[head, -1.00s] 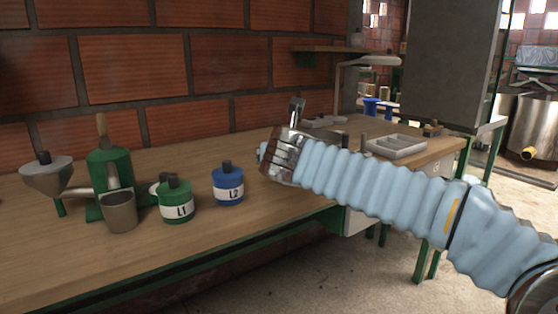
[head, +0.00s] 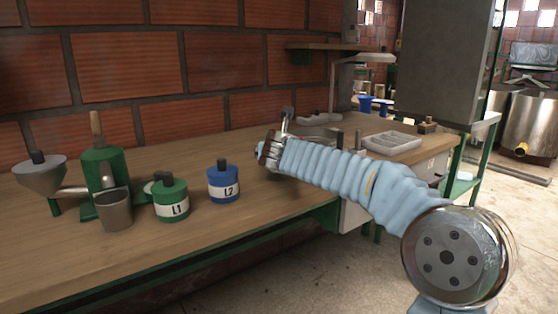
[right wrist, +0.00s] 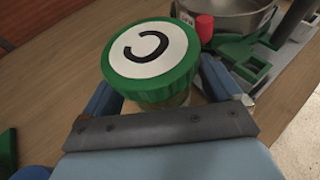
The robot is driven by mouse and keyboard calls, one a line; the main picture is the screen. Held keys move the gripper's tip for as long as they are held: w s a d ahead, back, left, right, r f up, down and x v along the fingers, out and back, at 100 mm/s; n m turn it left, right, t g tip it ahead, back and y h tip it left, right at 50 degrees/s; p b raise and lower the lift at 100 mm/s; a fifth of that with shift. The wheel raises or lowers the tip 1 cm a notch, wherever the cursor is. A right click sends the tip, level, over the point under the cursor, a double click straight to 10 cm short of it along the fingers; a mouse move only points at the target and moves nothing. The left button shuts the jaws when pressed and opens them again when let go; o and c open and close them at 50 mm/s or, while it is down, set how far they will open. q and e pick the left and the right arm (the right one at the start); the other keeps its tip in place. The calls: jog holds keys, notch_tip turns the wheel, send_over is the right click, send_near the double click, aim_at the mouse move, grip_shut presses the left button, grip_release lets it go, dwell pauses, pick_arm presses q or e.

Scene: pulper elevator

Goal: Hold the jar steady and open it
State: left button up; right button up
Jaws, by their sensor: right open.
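The jar (right wrist: 150,52) has a ribbed green lid with a white disc bearing a dark curved letter, and a strip of its pale body shows below the lid. It stands upright on the wooden bench in the right wrist view. My right gripper (right wrist: 162,90) is open, with one blue finger on each side of the jar; I cannot tell whether either finger touches it. In the head view my right gripper (head: 268,152) is low over the bench, and I cannot make out the jar there. My left gripper is in neither view.
A green container marked L1 (head: 171,203), a blue one marked L2 (head: 223,186), a grey cup (head: 115,212) and a green device with a funnel (head: 40,170) stand left on the bench. A grey tray (head: 391,143) lies right. A red-capped item (right wrist: 204,27) is close beside the jar.

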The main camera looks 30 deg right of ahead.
jog(key=shift+c, duration=0.4)
jog(key=c, duration=1.2)
jog(key=shift+o, duration=0.2)
jog(key=shift+r, duration=0.55)
notch_tip(320, 180, up, 3)
jog(key=shift+f+p, duration=0.1)
jog(key=shift+p, duration=0.8)
jog(key=d+r+p+v, duration=0.1)
jog(key=r+v, duration=0.2)
jog(key=v, duration=1.3)
jog(key=shift+w+r, duration=0.2)
jog(key=shift+r, duration=0.1)
